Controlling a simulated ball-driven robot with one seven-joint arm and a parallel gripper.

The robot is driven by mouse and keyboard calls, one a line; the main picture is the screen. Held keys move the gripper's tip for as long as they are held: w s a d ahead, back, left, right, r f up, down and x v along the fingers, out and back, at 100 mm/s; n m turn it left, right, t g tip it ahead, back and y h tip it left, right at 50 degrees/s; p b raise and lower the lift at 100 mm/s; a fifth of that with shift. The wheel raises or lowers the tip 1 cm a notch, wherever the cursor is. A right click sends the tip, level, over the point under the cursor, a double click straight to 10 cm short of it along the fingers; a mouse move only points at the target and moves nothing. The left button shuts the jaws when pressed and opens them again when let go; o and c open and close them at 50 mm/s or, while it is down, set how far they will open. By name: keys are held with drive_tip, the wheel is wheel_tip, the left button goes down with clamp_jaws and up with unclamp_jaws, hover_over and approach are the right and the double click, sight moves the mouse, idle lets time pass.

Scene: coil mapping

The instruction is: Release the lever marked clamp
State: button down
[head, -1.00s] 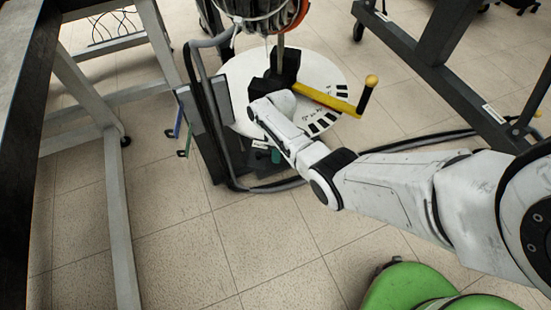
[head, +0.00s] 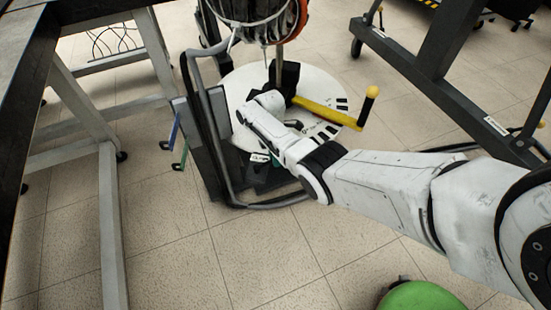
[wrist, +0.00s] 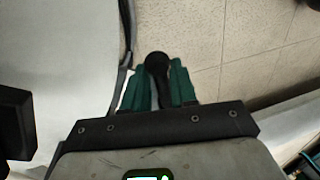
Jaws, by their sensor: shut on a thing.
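In the wrist view my gripper (wrist: 158,88) has its teal fingers closed on both sides of a dark, round-ended lever handle (wrist: 158,62). The rounded end sticks out past the fingertips. No clamp marking is readable on it. In the head view my white arm reaches down to the front left of a white dial plate (head: 323,88), and the fingers are mostly hidden beside the stand. A small white label (head: 259,157) shows low on the stand, but its text is too small to read.
A yellow crank (head: 328,112) with a black upright grip and yellow knob crosses the plate's right side. A grey tube frame (head: 221,150) stands close left of my arm. Table legs (head: 110,220) are at left, a dark rack (head: 440,85) at upper right, a green rounded object (head: 415,296) below.

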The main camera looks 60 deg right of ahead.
drive_tip(key=shift+w, duration=0.1)
idle(0.3)
drive_tip(key=c, duration=1)
unclamp_jaws()
drive_tip(key=shift+o, duration=0.2)
drive_tip(key=shift+r, duration=0.1)
wheel_tip(320, 180, up, 10)
drive_tip(key=w+d+p, duration=0.1)
drive_tip(key=p, duration=0.2)
drive_tip(key=shift+w+d+r+p, duration=0.15)
drive_tip(key=shift+w+r+p, duration=0.05)
drive_tip(key=shift+w+p, duration=0.2)
